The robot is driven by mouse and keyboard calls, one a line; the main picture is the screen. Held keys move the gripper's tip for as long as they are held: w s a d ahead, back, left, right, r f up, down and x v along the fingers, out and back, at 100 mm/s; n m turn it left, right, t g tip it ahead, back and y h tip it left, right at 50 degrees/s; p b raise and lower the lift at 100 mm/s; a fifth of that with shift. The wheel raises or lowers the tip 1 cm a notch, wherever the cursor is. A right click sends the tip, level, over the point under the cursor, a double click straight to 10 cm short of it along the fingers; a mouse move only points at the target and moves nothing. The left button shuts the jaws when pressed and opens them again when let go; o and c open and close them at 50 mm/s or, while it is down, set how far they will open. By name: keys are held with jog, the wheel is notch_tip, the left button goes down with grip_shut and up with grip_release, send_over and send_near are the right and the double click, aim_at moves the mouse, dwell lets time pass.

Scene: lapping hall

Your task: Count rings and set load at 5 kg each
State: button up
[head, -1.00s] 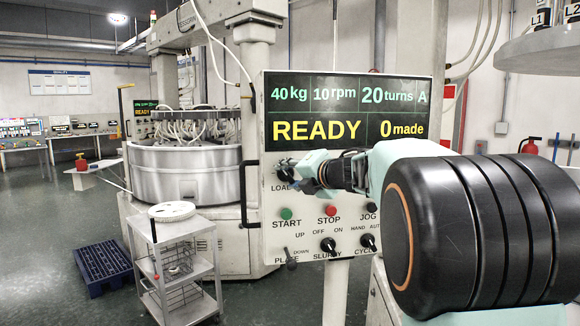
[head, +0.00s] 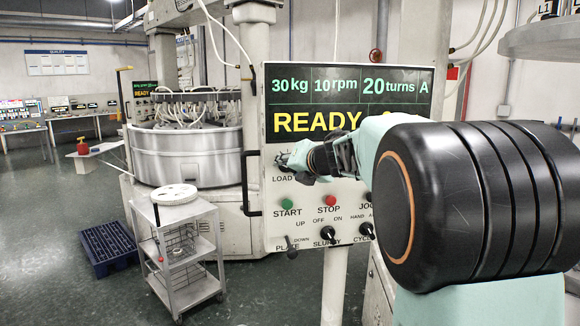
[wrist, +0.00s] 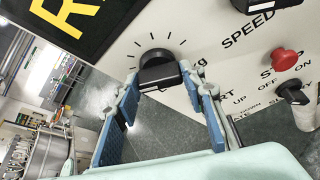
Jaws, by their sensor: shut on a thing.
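The control panel (head: 268,215) stands in front of me. Its display (head: 345,85) reads 30 kg, 10 rpm, 20 turns, A and READY; my arm covers the made count. My gripper (head: 287,160) is at the LOAD knob, mostly hidden in the head view. In the wrist view the black load knob (wrist: 157,66), with tick marks around it, sits between the blue fingertips of my gripper (wrist: 160,80), which is shut on it. The lapping machine (head: 190,160) is behind, left of the panel, with hoses above its drum. I cannot make out rings inside it.
Below are the green START button (head: 287,203), red STOP button (head: 330,200) and PLATE, SLURRY and CYCLE controls. A steel trolley (head: 178,240) with a white round plate (head: 174,194) stands left. A blue pallet (head: 107,246) lies on the floor beyond it.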

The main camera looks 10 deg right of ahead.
jog(key=o, duration=1.2)
jog(key=shift+c, duration=0.2)
jog(key=v, duration=0.7)
jog(key=shift+s, duration=0.3)
jog(key=shift+r, duration=0.1)
